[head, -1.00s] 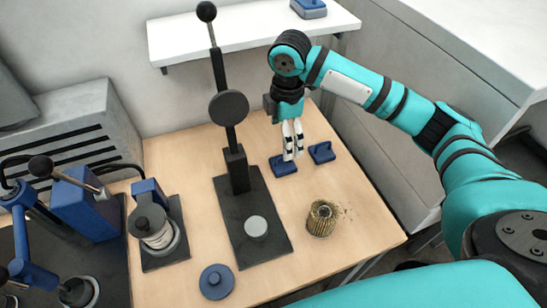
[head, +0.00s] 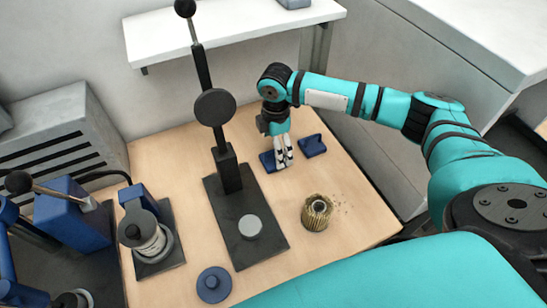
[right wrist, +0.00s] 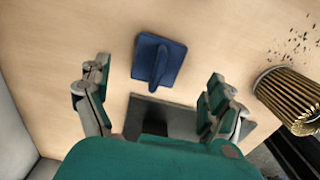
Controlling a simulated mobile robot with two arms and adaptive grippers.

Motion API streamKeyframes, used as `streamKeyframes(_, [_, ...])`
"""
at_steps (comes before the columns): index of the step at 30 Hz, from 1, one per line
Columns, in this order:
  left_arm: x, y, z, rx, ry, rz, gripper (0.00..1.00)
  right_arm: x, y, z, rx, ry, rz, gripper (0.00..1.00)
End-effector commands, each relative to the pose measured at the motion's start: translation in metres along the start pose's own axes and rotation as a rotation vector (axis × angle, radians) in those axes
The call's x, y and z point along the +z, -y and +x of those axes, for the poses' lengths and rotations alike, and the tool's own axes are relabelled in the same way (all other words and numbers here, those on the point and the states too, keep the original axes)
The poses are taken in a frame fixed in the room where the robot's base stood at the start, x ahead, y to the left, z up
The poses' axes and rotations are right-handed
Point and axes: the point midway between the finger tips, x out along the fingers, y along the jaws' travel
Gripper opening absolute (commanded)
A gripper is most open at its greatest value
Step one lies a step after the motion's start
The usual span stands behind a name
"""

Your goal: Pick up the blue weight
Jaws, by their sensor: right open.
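A blue weight, a square plate with a raised ridge, (head: 267,161) lies on the table under my right gripper (head: 283,163). It shows in the right wrist view (right wrist: 170,62) ahead of the open fingers (right wrist: 158,90), between their lines. The gripper's jaws are empty, and its fingertips overlap the weight's right side in the head view. I cannot tell their height above it. A second similar blue piece (head: 312,146) lies just to the right. My left gripper is not in view.
A black lever press (head: 265,256) stands left of the weight. A pleated filter cartridge (head: 317,212) stands in front, with crumbs beside it. A round blue disc with a knob (head: 214,284) lies near the front. A white shelf (head: 230,32) hangs behind.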

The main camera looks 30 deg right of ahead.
Motion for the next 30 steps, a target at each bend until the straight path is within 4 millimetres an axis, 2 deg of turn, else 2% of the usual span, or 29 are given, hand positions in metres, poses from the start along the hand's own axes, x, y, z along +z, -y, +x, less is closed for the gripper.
streamKeyframes(4, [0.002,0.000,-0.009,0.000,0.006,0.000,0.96,0.002,0.000,0.016,-0.005,0.003,0.002,0.92])
streamKeyframes(10, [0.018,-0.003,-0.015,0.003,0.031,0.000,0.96,0.002,-0.002,0.045,-0.003,0.002,0.000,0.92])
streamKeyframes(19, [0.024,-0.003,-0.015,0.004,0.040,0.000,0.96,0.002,-0.002,0.051,0.000,0.001,-0.001,0.92])
streamKeyframes(30, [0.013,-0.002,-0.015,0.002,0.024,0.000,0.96,0.002,-0.002,0.051,0.000,0.001,0.000,0.44])
